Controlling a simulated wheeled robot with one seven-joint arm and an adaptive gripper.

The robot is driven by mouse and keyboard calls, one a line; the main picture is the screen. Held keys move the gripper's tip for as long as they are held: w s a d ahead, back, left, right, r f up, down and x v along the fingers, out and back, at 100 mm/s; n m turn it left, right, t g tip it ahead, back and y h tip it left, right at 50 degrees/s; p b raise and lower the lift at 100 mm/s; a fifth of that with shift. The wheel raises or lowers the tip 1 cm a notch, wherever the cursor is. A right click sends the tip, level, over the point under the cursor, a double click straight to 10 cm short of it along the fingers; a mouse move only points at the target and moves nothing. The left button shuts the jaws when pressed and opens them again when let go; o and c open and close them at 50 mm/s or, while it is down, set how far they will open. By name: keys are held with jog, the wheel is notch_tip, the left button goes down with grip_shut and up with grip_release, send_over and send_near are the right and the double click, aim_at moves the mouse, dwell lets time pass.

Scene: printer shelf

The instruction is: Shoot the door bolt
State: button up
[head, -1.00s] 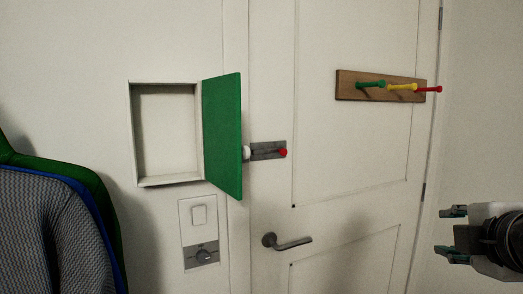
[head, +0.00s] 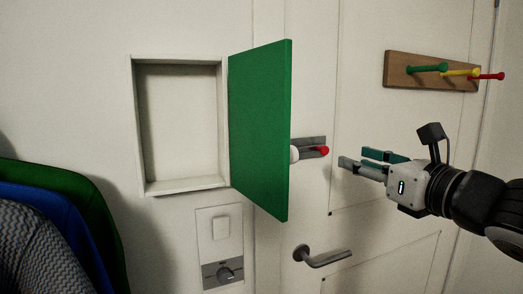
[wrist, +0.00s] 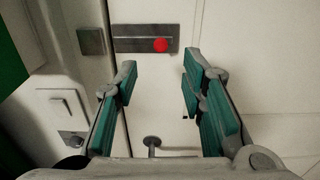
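The door bolt is a grey metal plate (head: 315,141) on the white door, with a red knob (head: 323,150) at its right part. In the wrist view the bolt plate (wrist: 125,45) and red knob (wrist: 161,46) show ahead, beyond the fingertips. A grey keeper plate (wrist: 91,41) sits to the left of the bolt, across the door's edge gap. My gripper (head: 356,160) is open and empty, to the right of the knob in the head view and apart from it. In the head view the green panel hides the bolt's left end.
A green cabinet door (head: 262,130) stands open beside the bolt, jutting out from an empty wall box (head: 180,188). The door handle (head: 322,257) is below the bolt. A peg rail (head: 430,72) is at upper right. Coats (head: 60,210) hang at left.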

aim_at(326, 150)
jog(key=x, duration=0.9)
jog(key=shift+w+a, duration=0.1)
jog(key=shift+w, duration=0.25)
grip_shut()
